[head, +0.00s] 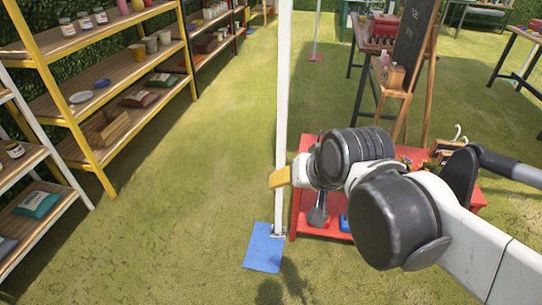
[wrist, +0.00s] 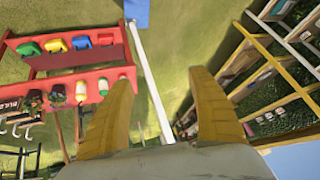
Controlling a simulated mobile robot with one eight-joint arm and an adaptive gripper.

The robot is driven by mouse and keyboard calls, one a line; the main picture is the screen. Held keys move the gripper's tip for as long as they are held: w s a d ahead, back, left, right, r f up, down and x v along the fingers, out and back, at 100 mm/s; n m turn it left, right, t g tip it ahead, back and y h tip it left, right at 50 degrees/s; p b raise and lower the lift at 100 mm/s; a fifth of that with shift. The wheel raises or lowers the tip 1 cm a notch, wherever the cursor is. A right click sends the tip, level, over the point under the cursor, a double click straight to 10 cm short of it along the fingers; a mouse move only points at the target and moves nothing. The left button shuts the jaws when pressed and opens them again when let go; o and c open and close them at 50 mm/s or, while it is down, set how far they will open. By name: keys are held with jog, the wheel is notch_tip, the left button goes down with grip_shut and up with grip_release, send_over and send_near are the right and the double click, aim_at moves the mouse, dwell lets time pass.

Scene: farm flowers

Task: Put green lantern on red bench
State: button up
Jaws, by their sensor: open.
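The red bench (head: 477,198) stands right of centre in the head view, largely hidden behind my arm. In the wrist view the red bench (wrist: 75,60) is at the left, with small green, yellow, blue and red items along it and potted flowers and small cylinders near one edge. One item there is green (wrist: 28,48); I cannot tell whether it is a lantern. In the head view one yellow finger (head: 280,177) shows by the white pole, near the bench's left end.
A thin white pole (head: 283,90) rises from a blue mat (head: 264,248) beside the bench. A yellow shelf rack (head: 72,110) with pots, jars and bags stands at the left. Tables and an easel-like board (head: 413,40) stand behind the bench. Grass between rack and pole is clear.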

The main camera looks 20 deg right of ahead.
jog(key=s+n, duration=0.1)
jog(key=s+f+n, duration=0.1)
jog(key=s, duration=0.1)
jog(key=s+n, duration=0.1)
jog(key=s, duration=0.1)
jog(key=shift+a+f, duration=0.2)
jog(key=shift+a, duration=0.2)
jog(key=shift+w, duration=0.1)
